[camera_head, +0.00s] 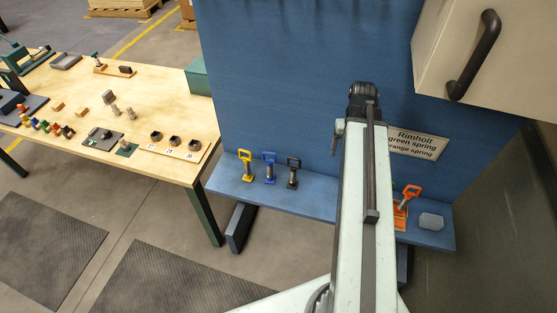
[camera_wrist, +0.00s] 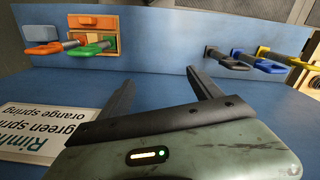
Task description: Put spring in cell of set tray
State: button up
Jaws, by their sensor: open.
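In the wrist view the set tray (camera_wrist: 112,20) is a small tan and orange box on the blue shelf at the upper left. A green-handled spring (camera_wrist: 90,48) and an orange-handled spring (camera_wrist: 42,47) are at it; I cannot tell how they sit in its cells. In the head view an orange-handled spring (camera_head: 412,191) stands at the orange tray (camera_head: 399,218), partly hidden by my arm. Black (camera_head: 293,172), blue (camera_head: 269,166) and yellow (camera_head: 245,165) springs stand at the shelf's left. My gripper (camera_wrist: 160,78) is open and empty, apart from the springs.
A sign (camera_head: 418,142) on the blue panel names Rimholt, green spring and orange spring. A grey block (camera_head: 431,221) lies at the shelf's right end. A cabinet with a black handle (camera_head: 474,55) overhangs at right. A wooden workbench (camera_head: 165,95) stands left.

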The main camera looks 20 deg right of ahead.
jog(key=w+a+n, duration=0.2)
jog(key=a, duration=1.2)
jog(key=w+a+n, duration=0.1)
jog(key=w+a, duration=0.1)
jog(key=a, duration=1.3)
jog(key=shift+w+n, duration=0.25)
jog(key=shift+n, duration=0.15)
